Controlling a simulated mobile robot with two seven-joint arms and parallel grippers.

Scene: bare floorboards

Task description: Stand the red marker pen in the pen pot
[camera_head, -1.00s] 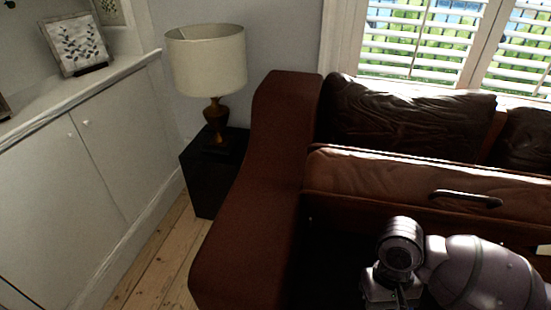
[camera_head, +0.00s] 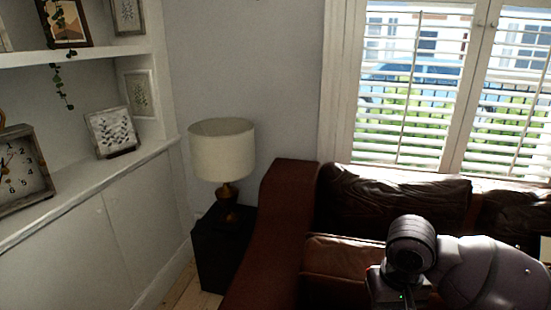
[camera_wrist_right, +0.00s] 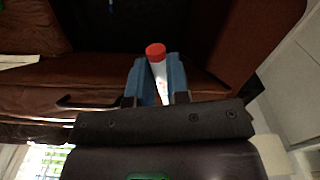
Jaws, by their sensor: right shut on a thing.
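The red marker pen (camera_wrist_right: 157,66) shows in the right wrist view as a white barrel with a red cap, the cap end pointing up in the picture. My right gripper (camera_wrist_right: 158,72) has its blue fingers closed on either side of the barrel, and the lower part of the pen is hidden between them. In the head view my right arm is at the lower right, and its fingers and the pen are not visible there. The pen pot is not in view. My left gripper is not in view.
A brown leather sofa (camera_head: 285,215) fills the lower middle, below a shuttered window (camera_head: 440,100). A lamp (camera_head: 222,150) stands on a black side table (camera_head: 222,250). At left, a white cabinet (camera_head: 110,220) carries a clock (camera_head: 20,172) and a picture frame (camera_head: 112,132).

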